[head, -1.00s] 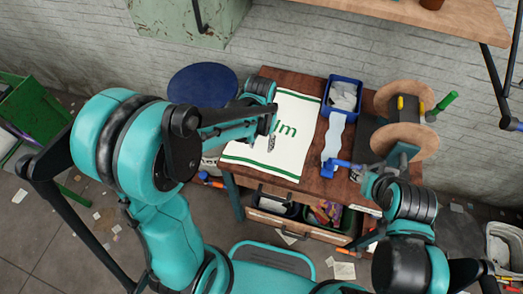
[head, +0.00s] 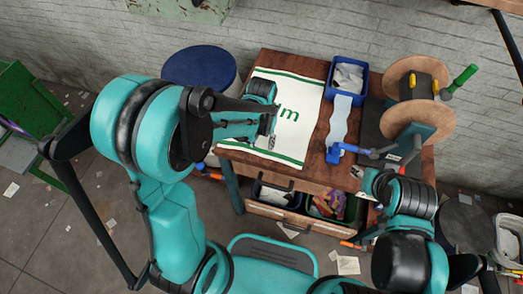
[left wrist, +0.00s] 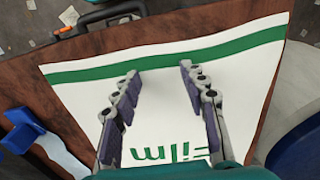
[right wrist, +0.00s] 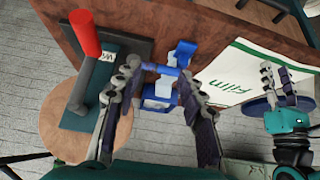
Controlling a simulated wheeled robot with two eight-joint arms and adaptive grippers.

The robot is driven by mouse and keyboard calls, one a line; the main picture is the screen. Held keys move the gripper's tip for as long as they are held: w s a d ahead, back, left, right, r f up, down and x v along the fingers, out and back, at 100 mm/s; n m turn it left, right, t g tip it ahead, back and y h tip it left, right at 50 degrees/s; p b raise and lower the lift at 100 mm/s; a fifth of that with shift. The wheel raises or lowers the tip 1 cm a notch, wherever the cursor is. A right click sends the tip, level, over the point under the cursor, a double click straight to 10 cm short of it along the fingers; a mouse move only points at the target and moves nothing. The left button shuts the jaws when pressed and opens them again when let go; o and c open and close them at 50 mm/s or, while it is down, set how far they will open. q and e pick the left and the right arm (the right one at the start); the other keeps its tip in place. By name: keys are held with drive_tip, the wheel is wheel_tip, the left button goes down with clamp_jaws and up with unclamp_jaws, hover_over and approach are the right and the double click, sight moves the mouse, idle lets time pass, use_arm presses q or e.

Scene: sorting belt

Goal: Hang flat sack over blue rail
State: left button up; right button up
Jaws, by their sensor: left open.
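The flat sack (head: 298,92) is white with green stripes and green lettering. It lies flat on the wooden table, and it also shows in the left wrist view (left wrist: 240,85). My left gripper (head: 271,142) is open over the sack's front part; its fingers (left wrist: 160,85) stand apart with sack cloth seen between them, one green stripe just beyond. My right gripper (head: 358,178) is open at the table's front right; its fingers (right wrist: 165,85) frame a blue fixture (right wrist: 158,100). I cannot make out a clear blue rail; this blue fixture (head: 335,153) has a bar-like part.
A blue bin (head: 333,78) and a pale blue strip (head: 338,120) lie right of the sack. A large spool stand (head: 420,115) fills the table's right side. A round blue-topped drum (head: 195,68) stands left. An open drawer (head: 275,215) juts out in front.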

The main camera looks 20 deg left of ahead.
use_arm(q)
clamp_jaws()
idle(0.3)
idle(1.2)
wheel_tip(320, 180, up, 14)
drive_tip(key=p, duration=1.1)
drive_tip(key=shift+r, duration=0.1)
